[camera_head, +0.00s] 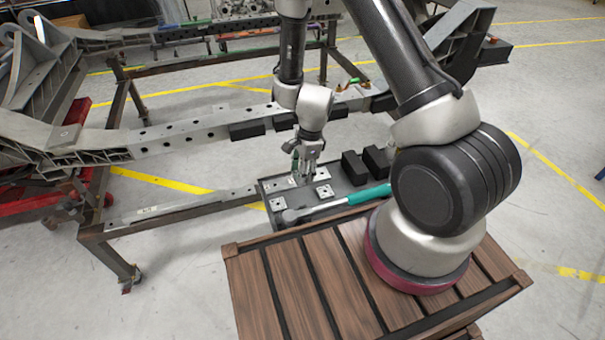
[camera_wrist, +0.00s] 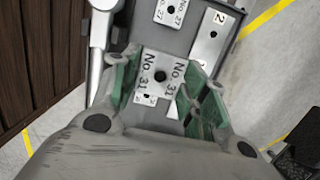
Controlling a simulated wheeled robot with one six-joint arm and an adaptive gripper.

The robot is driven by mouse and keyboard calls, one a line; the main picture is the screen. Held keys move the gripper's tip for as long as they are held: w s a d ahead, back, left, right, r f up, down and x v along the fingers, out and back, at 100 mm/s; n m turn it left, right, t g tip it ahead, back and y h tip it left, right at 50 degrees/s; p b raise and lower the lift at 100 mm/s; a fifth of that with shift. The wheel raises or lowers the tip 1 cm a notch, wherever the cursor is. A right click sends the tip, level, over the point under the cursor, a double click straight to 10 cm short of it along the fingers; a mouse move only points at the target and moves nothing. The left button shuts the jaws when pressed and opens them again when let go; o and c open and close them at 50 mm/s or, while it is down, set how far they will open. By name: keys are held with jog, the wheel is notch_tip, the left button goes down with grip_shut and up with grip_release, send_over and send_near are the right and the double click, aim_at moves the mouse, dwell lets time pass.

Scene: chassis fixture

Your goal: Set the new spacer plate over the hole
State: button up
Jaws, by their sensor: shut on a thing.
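My gripper (camera_head: 304,176) is low over the dark parts tray and shut on a spacer plate. In the wrist view, the green-padded fingers of my gripper (camera_wrist: 158,82) close on both sides of the silver plate marked "No. 31" (camera_wrist: 157,62), which has a round hole in its middle. Part of another light plate (camera_wrist: 145,99) shows below it, between the fingers. I cannot tell whether the held plate touches the tray. Holes run along the grey chassis rail (camera_head: 190,136) behind the tray; which one the task means is unclear.
The tray (camera_wrist: 126,26) also holds a plate marked "No. 27" (camera_wrist: 171,12), a longer plate marked "2" (camera_wrist: 208,48), a teal-handled wrench (camera_head: 345,201) and black blocks (camera_head: 355,168). A slatted wooden top (camera_head: 300,285) lies in front. More black blocks (camera_head: 247,130) sit against the rail.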

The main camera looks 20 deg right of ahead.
jog(key=shift+r, duration=1.65)
